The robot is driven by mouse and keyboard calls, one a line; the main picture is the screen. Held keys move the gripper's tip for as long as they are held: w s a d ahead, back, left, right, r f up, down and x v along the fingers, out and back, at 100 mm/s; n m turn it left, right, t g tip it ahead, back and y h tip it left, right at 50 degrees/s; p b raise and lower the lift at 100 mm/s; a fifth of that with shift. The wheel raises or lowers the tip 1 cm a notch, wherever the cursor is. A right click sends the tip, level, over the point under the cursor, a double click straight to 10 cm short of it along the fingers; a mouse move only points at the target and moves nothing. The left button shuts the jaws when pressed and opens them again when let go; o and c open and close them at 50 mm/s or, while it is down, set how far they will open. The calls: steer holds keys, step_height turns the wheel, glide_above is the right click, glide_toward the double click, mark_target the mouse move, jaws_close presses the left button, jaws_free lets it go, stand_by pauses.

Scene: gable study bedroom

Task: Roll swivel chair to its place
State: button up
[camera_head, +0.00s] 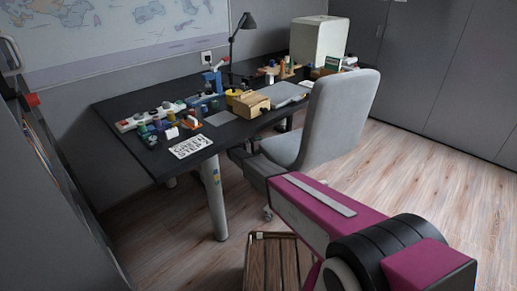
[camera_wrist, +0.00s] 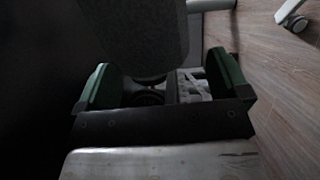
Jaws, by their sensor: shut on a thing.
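The grey swivel chair (camera_head: 335,115) stands at the right front side of the dark desk (camera_head: 232,138), with its tall backrest facing right. Its lower frame is largely hidden by my arm; a caster shows below. My gripper (camera_head: 245,158) is at the chair's near left side, low by the desk's front edge. In the wrist view, a grey upholstered part of the chair (camera_wrist: 135,30) lies between the green fingers of my gripper (camera_wrist: 160,68), which is shut on it. The exact contact is dark and hard to make out.
Toys, a wooden box (camera_head: 250,104), a lamp (camera_head: 238,38) and a pale case (camera_head: 318,42) stand on the desk. A slatted wooden crate (camera_head: 270,262) is on the floor near my arm. Grey cabinets (camera_head: 440,70) line the back right. Wooden floor at right is clear.

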steer(key=shift+w+a+r, duration=0.1)
steer(key=shift+w+r, duration=0.05)
steer(key=shift+w, duration=0.3)
steer(key=o, duration=1.5)
steer(key=v, duration=1.1)
steer(key=shift+s, duration=0.15)
